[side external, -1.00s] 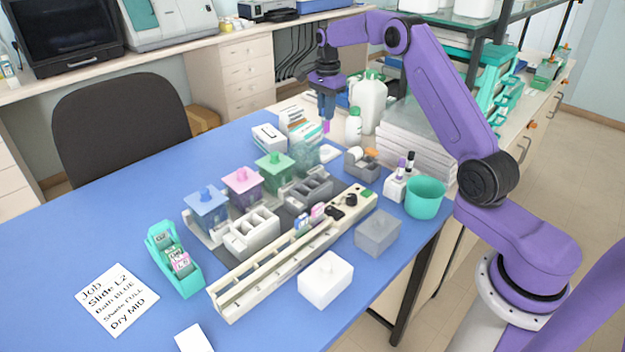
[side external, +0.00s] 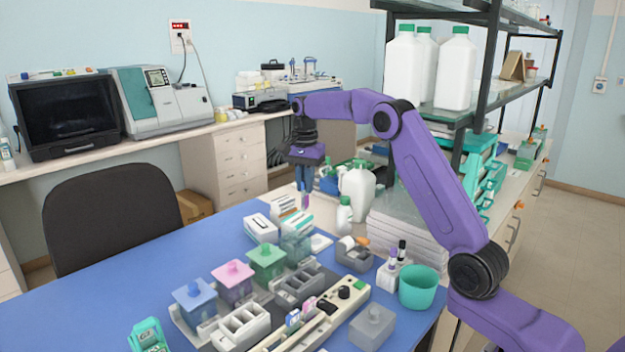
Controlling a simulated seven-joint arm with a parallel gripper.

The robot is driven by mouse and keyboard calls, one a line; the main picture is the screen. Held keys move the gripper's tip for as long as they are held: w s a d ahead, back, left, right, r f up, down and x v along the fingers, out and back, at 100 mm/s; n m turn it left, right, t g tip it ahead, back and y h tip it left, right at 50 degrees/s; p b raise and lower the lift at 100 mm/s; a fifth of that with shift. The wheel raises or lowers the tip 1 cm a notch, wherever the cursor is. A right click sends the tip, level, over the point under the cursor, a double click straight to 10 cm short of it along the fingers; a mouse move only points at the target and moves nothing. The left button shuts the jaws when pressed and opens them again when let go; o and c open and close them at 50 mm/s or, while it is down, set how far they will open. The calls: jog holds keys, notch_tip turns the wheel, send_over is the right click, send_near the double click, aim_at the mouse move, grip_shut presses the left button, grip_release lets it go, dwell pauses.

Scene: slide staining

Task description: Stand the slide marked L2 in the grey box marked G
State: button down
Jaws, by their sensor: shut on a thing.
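My gripper (side external: 304,190) is high at the back of the blue table, in front of the white bottles in this view. It points down and is shut on a small thin thing, probably a slide. No mark on it can be read. An open grey box with slots (side external: 299,287) stands behind the long cream rail, and a closed grey box (side external: 371,328) is at the front right. I cannot read a G on either. The green slide holder (side external: 148,336) is cut off by the bottom edge, so its slides hardly show.
A teal cup (side external: 418,287) and a marker holder (side external: 394,274) are at right. The table's left side is clear.

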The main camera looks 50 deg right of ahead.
jog(key=s+a+n, duration=1.1)
jog(key=a+n, duration=0.2)
jog(key=a, duration=0.3)
jog(key=shift+n, duration=0.4)
jog(key=shift+s+d+f, duration=0.1)
jog(key=shift+s+f, duration=0.05)
jog(key=shift+f, duration=6.55)
jog(key=shift+f, duration=0.35)
jog(key=c, duration=1.1)
grip_release()
jog(key=shift+o, duration=0.2)
notch_tip(320, 180, up, 18)
jog(key=shift+f, duration=0.25)
jog(key=shift+s, duration=0.1)
